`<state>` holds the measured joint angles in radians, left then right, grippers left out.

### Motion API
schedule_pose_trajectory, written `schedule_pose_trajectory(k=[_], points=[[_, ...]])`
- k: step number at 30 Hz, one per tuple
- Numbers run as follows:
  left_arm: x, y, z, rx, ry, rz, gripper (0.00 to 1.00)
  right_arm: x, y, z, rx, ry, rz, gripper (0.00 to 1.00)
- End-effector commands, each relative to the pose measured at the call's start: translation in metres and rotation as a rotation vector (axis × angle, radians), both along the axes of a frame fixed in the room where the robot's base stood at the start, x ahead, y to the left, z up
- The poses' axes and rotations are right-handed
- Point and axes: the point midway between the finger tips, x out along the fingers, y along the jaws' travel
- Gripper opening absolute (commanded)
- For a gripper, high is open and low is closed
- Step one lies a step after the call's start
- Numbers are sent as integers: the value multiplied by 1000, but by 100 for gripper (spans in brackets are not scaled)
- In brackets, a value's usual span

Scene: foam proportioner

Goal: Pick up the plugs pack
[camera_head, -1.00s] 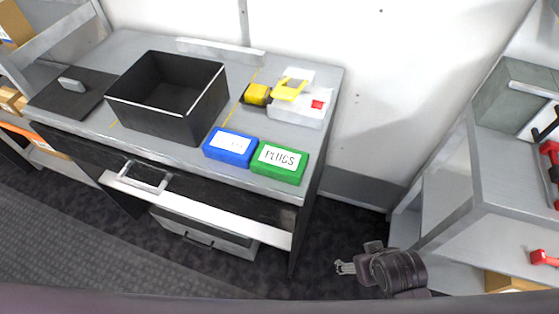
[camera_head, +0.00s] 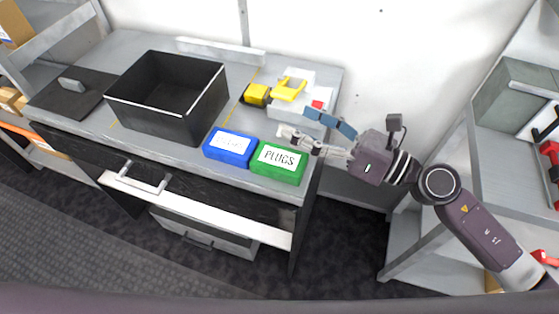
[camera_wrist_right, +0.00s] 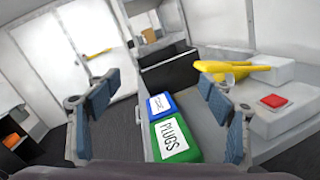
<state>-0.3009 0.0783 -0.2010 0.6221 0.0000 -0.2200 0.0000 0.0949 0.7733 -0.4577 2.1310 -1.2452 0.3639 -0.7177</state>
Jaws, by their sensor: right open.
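The plugs pack (camera_head: 277,164) is a green box with a white label reading PLUGS. It lies at the front right corner of the grey bench top. It also shows in the right wrist view (camera_wrist_right: 175,140), between and beyond the open fingers. A blue pack (camera_head: 231,146) with a white label lies against its left side. My right gripper (camera_head: 298,140) reaches in from the right, just above and behind the green pack, open and empty. In the right wrist view its two blue-padded fingers (camera_wrist_right: 160,118) stand wide apart. My left gripper is not in view.
A black open bin (camera_head: 150,118) stands on the bench left of the packs. A white device with a red button and a yellow handle (camera_head: 291,97) stands behind them, close to my gripper. A drawer (camera_head: 190,208) hangs open below. Shelves stand at the right.

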Motion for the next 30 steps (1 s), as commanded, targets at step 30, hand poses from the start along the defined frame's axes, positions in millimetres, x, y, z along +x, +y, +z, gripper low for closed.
schedule_pose_trajectory(k=[30], points=[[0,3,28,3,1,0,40,-3,36,-113,-547,-180,264,75]])
